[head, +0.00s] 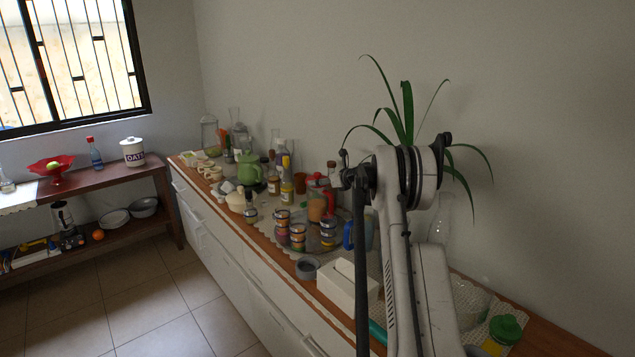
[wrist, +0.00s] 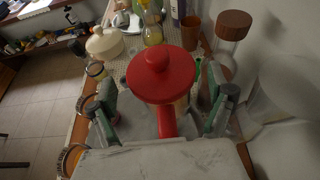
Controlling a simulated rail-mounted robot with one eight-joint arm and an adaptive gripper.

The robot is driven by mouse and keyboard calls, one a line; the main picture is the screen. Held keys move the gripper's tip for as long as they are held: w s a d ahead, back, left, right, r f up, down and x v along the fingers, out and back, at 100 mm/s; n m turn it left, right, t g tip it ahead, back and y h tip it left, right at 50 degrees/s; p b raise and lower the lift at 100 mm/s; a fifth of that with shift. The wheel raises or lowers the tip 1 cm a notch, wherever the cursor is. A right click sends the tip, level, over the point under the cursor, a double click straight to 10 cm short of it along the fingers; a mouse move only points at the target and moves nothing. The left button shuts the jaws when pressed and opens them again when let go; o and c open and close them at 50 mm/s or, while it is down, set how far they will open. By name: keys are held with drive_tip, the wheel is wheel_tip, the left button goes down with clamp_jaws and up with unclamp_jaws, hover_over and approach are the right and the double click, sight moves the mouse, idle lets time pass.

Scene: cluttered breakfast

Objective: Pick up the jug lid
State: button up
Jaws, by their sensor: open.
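The jug lid (wrist: 160,78) is red and round with a raised knob, in the middle of the wrist view. It sits on a jug whose body is mostly hidden below it; a red handle (wrist: 167,122) points toward my wrist. In the head view the red lid (head: 317,180) tops the jug (head: 317,208) on the counter. My gripper (wrist: 160,98) is open, with one finger left and one right of the jug. I see no contact with the lid. My gripper is not clearly visible in the head view.
A clear bottle with a brown cap (wrist: 234,25) stands close at the right, near the wall. Stacked jars (head: 298,236) and a blue mug (head: 349,235) are near the jug. A cream lidded pot (wrist: 104,42) is at the far left. The counter is crowded.

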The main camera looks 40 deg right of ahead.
sight(317, 173)
drive_tip(key=shift+x, duration=2.1)
drive_tip(key=c, duration=0.9)
drive_tip(key=shift+r, duration=0.85)
wheel_tip(317, 173, up, 3)
drive_tip(key=shift+a+f, duration=0.15)
drive_tip(key=shift+f, duration=0.05)
drive_tip(key=s+a+r, duration=0.1)
drive_tip(key=a+r, duration=0.1)
drive_tip(key=a, duration=0.1)
drive_tip(key=s+a+r+b, duration=0.1)
drive_tip(key=a+r, duration=0.1)
drive_tip(key=a, duration=0.2)
drive_tip(key=s+a+r, duration=0.1)
drive_tip(key=a+r, duration=0.1)
drive_tip(key=a, duration=0.2)
drive_tip(key=shift+r, duration=0.35)
